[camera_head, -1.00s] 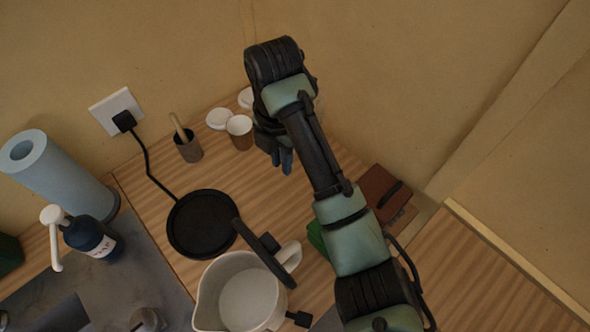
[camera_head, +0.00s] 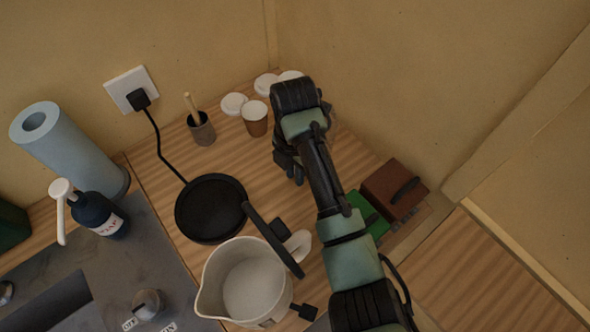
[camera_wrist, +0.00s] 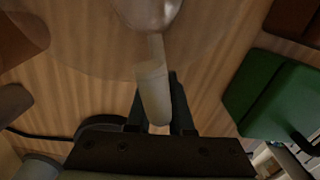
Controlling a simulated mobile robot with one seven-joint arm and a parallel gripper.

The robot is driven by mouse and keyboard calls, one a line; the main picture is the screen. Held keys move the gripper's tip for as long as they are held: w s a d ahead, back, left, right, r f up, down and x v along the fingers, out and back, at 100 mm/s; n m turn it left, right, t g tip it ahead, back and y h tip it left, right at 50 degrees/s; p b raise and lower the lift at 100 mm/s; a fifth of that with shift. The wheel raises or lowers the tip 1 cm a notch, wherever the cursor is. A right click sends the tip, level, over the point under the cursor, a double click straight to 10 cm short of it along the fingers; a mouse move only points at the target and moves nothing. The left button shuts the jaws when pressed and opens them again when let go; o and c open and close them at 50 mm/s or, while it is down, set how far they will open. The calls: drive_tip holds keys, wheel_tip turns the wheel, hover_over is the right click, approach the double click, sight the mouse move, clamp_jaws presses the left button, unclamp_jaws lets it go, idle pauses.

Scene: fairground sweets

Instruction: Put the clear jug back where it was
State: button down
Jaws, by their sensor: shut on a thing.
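In the wrist view my gripper (camera_wrist: 157,118) is shut on a pale, tapered handle, which I take to be part of the clear jug (camera_wrist: 152,82). The handle joins a shiny, see-through body at the top edge of that view. A faint wide curved outline shows over the wood there; I cannot tell whether it is the jug's wall or a shadow.
A white spouted jug (camera_head: 218,293) stands near the front, beside a round black plate (camera_head: 210,208) with a cord. A brown cup (camera_head: 255,122), white lids (camera_head: 234,103) and a small pot (camera_head: 201,131) are behind. Green (camera_head: 370,212) and brown (camera_head: 385,182) boxes stand right.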

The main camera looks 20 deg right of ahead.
drive_tip(key=c, duration=0.8)
unclamp_jaws()
drive_tip(key=shift+f, duration=0.15)
wheel_tip(320, 180, up, 12)
drive_tip(key=p, duration=0.4)
drive_tip(key=shift+r, duration=0.25)
